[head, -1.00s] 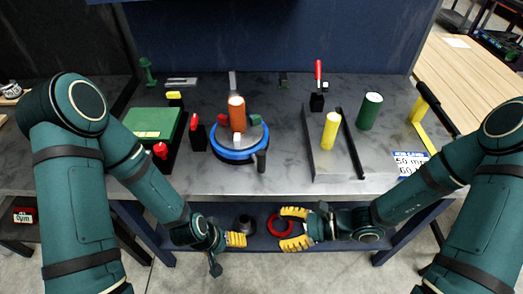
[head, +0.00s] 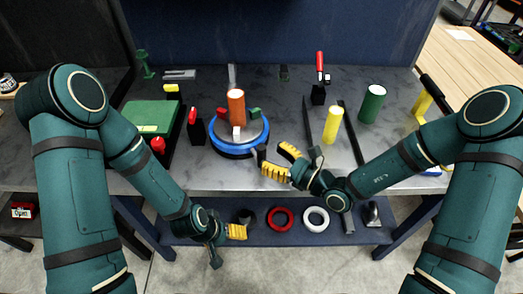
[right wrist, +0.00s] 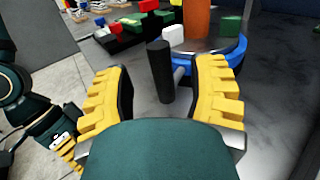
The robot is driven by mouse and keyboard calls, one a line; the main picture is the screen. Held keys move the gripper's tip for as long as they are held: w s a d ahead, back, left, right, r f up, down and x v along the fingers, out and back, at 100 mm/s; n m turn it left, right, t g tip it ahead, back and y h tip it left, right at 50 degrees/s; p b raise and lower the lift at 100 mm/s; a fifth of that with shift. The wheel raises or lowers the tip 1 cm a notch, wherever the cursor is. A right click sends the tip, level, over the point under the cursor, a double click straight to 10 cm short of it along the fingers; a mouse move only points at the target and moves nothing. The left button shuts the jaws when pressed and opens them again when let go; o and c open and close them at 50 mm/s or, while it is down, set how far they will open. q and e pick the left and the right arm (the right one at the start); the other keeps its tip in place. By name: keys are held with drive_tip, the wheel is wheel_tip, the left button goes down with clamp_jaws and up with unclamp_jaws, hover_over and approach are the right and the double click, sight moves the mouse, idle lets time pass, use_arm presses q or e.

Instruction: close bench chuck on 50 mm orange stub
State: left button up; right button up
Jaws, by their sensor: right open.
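The orange stub (head: 236,107) stands upright in the middle of the bench chuck (head: 233,151), a round plate with a blue ring. Green and white jaws surround the stub; I cannot tell whether they touch it. A dark upright handle (right wrist: 160,72) sticks out from the ring on a short rod. My right gripper (head: 275,160) is open at the chuck's front right, its yellow fingers either side of the handle in the right wrist view, apart from it. My left gripper (head: 236,232) hangs low in front of the bench; its finger opening is unclear.
A yellow cylinder (head: 333,125) and a green cylinder (head: 372,104) stand right of the chuck. A green box (head: 150,118) and a red-topped black block (head: 196,128) stand left. Several rings, including a red one (head: 280,219), lie on the lower shelf.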

sight(265, 153)
drive_tip(key=shift+x, duration=2.15)
clamp_jaws()
